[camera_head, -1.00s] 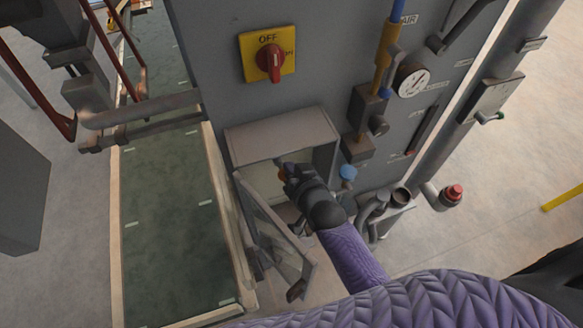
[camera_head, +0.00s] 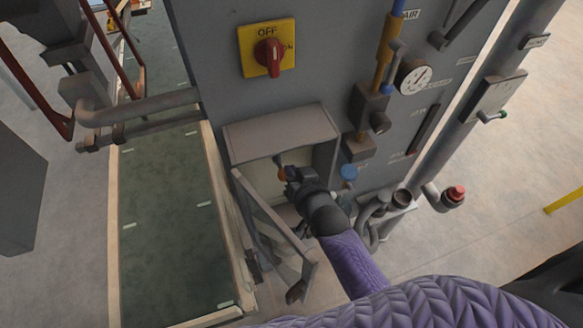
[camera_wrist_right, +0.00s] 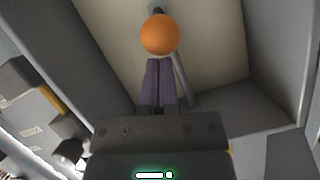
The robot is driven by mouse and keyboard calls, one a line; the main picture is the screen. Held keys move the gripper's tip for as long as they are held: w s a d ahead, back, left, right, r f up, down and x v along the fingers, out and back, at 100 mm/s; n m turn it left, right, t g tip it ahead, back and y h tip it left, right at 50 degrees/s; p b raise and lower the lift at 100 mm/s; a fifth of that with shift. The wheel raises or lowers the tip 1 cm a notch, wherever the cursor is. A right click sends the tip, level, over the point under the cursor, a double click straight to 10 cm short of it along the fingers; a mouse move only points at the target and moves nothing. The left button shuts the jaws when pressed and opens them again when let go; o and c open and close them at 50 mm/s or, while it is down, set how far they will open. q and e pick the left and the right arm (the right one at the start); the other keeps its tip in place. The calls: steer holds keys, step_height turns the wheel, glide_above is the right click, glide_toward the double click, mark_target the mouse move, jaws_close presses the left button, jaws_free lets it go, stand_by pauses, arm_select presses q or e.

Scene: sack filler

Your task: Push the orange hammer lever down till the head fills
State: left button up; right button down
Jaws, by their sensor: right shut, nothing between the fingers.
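The orange ball end of the hammer lever (camera_wrist_right: 160,35) sits just beyond my right gripper's fingertips in the right wrist view. My right gripper (camera_head: 287,170) reaches into this box from the lower right. In the wrist view its fingers (camera_wrist_right: 159,68) are together with nothing between them. Whether the fingertips touch the ball I cannot tell. Most of the lever behind the ball is hidden. My left gripper is not in view.
The grey box (camera_head: 280,132) has a hinged door (camera_head: 270,225) hanging open at its lower left. A red OFF switch (camera_head: 269,55) sits above. A green conveyor (camera_head: 165,230) runs along the left.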

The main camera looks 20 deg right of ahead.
steer(key=f+t+b, duration=0.1)
steer(key=b, duration=0.2)
steer(key=s+f+t+b, duration=0.1)
steer(key=f+t+b, duration=0.1)
steer(key=b, duration=0.1)
steer(key=f+t+b, duration=0.1)
steer(key=t+b, duration=0.1)
steer(key=b, duration=0.2)
steer(key=shift+s+f+y, duration=0.25)
steer(key=shift+s+y, duration=0.05)
steer(key=shift+s, duration=0.05)
